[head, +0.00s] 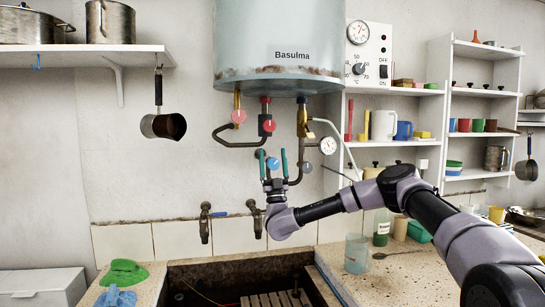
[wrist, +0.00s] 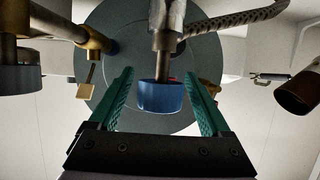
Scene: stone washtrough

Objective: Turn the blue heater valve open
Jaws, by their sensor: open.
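The blue valve knob (head: 273,164) is under the white water heater (head: 280,45), at the lower end of a pipe. In the head view it shows between the green fingers of my gripper (head: 273,160). In the wrist view the blue knob (wrist: 160,97) sits between the two open fingers of my gripper (wrist: 158,85), with a gap on each side. My gripper points upward from below and holds nothing. Part of the knob's pipe is hidden in the head view.
Two red valve knobs (head: 239,116) (head: 268,125), a pale blue-grey round part (head: 307,166) and a gauge (head: 327,146) crowd the pipes. Wall taps (head: 205,222) are below left, above the stone trough (head: 240,262). Shelves (head: 400,90) stand to the right.

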